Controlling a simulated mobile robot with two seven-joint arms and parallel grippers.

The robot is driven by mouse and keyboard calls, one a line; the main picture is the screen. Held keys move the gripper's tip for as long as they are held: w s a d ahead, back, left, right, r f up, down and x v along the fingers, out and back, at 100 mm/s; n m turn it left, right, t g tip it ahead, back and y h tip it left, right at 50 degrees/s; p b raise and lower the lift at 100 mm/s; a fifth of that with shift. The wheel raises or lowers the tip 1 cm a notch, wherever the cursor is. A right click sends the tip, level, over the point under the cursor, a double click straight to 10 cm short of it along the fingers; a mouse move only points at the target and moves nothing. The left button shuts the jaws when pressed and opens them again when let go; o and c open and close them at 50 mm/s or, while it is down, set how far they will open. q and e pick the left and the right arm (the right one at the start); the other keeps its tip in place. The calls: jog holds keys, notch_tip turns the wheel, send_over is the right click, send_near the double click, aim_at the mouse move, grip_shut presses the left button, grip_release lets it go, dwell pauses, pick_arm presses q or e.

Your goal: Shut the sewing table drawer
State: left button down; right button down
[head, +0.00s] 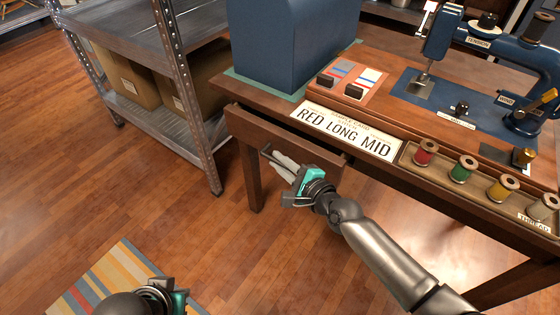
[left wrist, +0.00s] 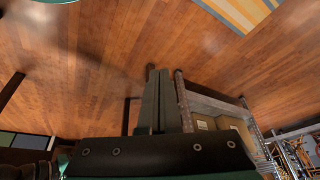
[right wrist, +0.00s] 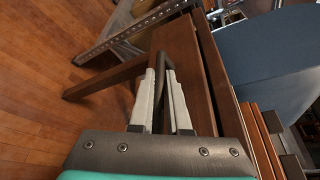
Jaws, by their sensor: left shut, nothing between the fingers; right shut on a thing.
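The sewing table (head: 215,110) is dark wood, with its drawer front (head: 290,140) below the tabletop's near left edge. The drawer has a dark bar handle (head: 266,151). My right gripper (head: 284,162) is at the handle, its pale fingers shut on it. In the right wrist view the handle (right wrist: 160,62) passes between the fingertips (right wrist: 160,85), beside the drawer front (right wrist: 188,75). A narrow dark gap shows between that front and the table edge. My left gripper (left wrist: 153,100) is shut and empty, low over the floor; its wrist shows in the head view's bottom left.
The tabletop holds a blue box-like case (head: 290,45), a sign (head: 345,131) reading RED LONG MID, a tray of thread spools (head: 480,182) and a blue sewing machine (head: 450,40). A metal shelf (head: 185,110) with cartons stands left. A striped rug (head: 105,275) lies on open floor.

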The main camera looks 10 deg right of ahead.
aim_at(288, 154)
dwell(0.7)
